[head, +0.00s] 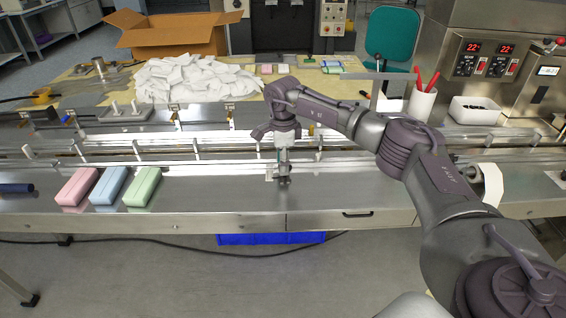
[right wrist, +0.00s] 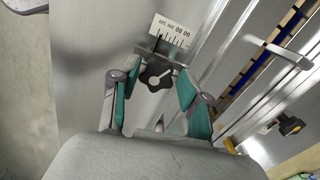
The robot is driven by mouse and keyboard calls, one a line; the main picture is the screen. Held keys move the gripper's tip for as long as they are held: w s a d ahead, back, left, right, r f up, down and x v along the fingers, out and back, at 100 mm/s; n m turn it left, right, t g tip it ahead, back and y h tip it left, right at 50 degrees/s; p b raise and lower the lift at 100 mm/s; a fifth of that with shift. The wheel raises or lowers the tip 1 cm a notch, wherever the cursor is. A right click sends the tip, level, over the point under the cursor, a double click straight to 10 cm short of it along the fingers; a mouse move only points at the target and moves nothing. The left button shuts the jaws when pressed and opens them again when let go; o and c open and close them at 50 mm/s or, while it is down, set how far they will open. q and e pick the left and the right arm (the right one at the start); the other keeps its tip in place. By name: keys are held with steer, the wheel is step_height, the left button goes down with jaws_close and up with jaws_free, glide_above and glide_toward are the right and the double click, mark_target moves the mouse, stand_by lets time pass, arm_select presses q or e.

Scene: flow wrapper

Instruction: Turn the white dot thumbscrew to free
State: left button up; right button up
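The thumbscrew (right wrist: 156,78) is a black lobed knob in the right wrist view, with a small pale mark at its right side. A white scale plate (right wrist: 171,33) with numbers and lines lies just beyond it. My right gripper (right wrist: 158,88) is open, one teal finger on each side of the knob, with visible gaps to it. My left gripper is in neither view.
Pink (head: 77,187), blue (head: 109,186) and green (head: 143,187) blocks lie on the steel bench left of my gripper. Metal rails (head: 190,157) run behind it. A pile of white wrappers (head: 190,78) lies farther back.

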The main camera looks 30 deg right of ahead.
steer(key=shift+o, duration=1)
steer(key=shift+f, duration=0.1)
step_height(320, 180, up, 12)
